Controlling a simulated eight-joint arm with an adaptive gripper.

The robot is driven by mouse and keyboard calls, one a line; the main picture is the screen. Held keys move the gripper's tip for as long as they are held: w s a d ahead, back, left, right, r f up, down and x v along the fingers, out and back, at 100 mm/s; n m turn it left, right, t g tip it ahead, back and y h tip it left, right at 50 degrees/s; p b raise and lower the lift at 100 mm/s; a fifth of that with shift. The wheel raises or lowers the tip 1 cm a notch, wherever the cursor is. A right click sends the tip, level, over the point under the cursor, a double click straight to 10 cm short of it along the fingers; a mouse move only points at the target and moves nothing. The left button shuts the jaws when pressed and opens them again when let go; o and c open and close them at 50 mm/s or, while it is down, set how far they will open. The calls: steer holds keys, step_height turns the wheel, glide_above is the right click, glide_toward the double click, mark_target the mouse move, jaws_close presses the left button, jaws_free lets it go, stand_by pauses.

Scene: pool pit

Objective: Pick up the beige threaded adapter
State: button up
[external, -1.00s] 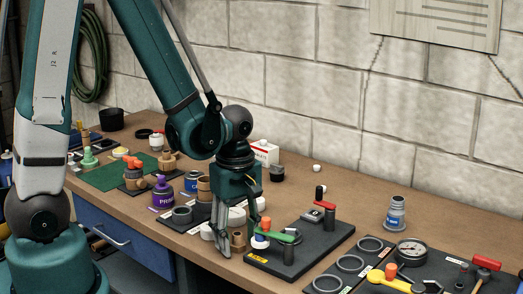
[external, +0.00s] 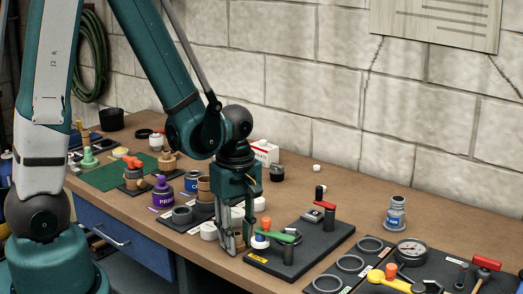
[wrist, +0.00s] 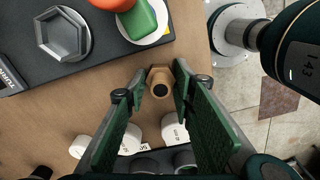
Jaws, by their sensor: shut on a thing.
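The beige threaded adapter (wrist: 160,83) stands on the bench near its front edge, hex part and dark bore showing in the wrist view. My gripper (wrist: 160,76) has its two green-padded fingers on either side of it, shut on it. In the external view my gripper (external: 236,248) points down at the bench, and the fingers largely hide the adapter. I cannot tell whether it is lifted off the bench.
A black tray (external: 262,262) with a green-handled valve lies close to the right of my gripper. White caps (wrist: 174,130) stand close by on the other side. Pipe rings, a purple can (external: 162,190) and other fittings stand further left. The bench's front edge is near.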

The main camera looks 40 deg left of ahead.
mark_target(239, 230)
steer(key=shift+r, duration=0.2)
steer(key=shift+r+p, duration=0.95)
steer(key=shift+r, duration=3.85)
steer(key=shift+w, duration=0.1)
